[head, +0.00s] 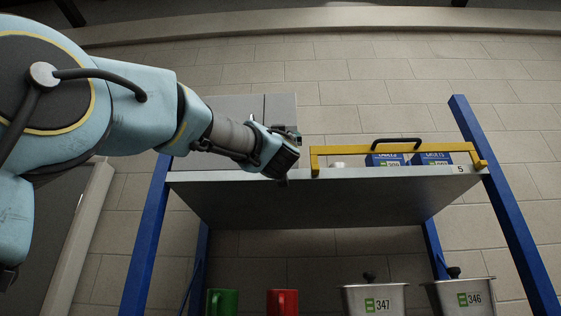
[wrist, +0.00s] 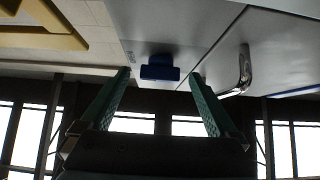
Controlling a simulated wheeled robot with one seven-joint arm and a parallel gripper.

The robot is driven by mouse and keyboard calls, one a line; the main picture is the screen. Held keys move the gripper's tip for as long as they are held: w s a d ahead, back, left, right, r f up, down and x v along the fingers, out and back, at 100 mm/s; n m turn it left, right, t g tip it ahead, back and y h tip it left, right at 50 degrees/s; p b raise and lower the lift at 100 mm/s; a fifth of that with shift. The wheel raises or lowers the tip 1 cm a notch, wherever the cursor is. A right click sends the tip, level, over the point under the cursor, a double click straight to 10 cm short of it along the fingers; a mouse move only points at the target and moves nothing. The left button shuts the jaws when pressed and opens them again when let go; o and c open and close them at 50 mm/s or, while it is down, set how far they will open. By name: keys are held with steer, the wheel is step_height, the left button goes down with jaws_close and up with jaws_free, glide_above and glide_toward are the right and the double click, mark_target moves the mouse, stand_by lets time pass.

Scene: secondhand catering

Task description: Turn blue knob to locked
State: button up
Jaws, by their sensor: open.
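The blue knob (wrist: 160,70) shows in the wrist view as a dark blue block on a pale grey panel (wrist: 195,22). Small marks sit on the panel left of the knob, too small to read. My gripper (wrist: 160,76) is open, with one teal finger on each side of the knob in the picture. I see gaps between the knob and both fingers and cannot tell how far in depth the fingertips are from it. In the head view my gripper (head: 284,158) is at the shelf's front edge, before a grey cabinet (head: 235,108); the knob is hidden there.
A yellow rail (head: 400,148) runs along the right of the shelf (head: 320,195), with blue boxes (head: 432,158) behind it. A curved metal handle (wrist: 243,70) is right of the knob. Below are a green mug (head: 222,302), a red mug (head: 283,302) and lidded metal containers (head: 375,301).

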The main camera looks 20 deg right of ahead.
steer(key=shift+w+d+r, duration=0.2)
steer(key=shift+w+r, duration=0.25)
steer(key=shift+r, duration=0.05)
steer(key=shift+c, duration=0.3)
steer(key=c, duration=1.3)
